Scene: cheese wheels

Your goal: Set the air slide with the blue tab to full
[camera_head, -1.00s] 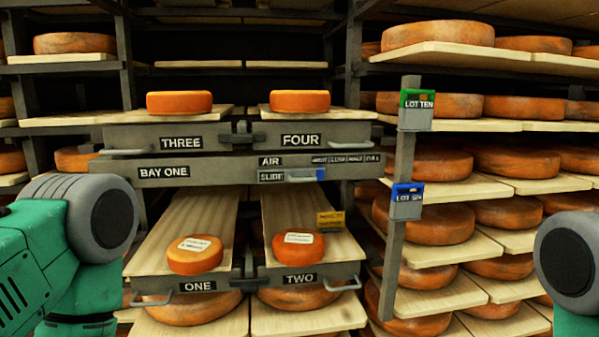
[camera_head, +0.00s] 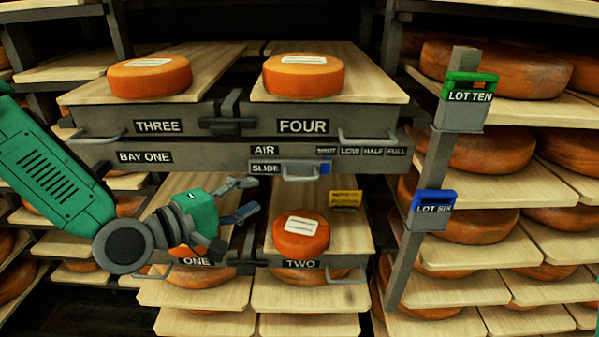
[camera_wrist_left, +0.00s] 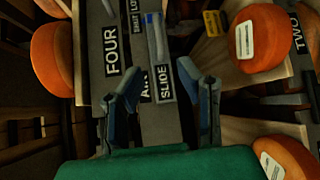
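The air slide (camera_head: 291,176) is a grey plate with a handle on the bay one beam (camera_head: 215,155). Its blue tab (camera_head: 326,167) sits below the SHUT mark, at the left end of the scale (camera_head: 361,151) reading SHUT, LOW, HALF, FULL. My left gripper (camera_head: 244,198) is open and empty, below and left of the slide handle, in front of shelf one. In the left wrist view its two fingers (camera_wrist_left: 168,88) stand apart with the SLIDE label (camera_wrist_left: 165,80) between them, and the blue tab (camera_wrist_left: 149,18) shows beyond. My right gripper is out of view.
Cheese wheels rest on boards three (camera_head: 150,76) and four (camera_head: 304,75) above and board two (camera_head: 301,234) below. A yellow tag (camera_head: 345,199) hangs under the beam. A post with a green LOT TEN clip (camera_head: 469,86) and blue LOT SIX clip (camera_head: 433,209) stands right.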

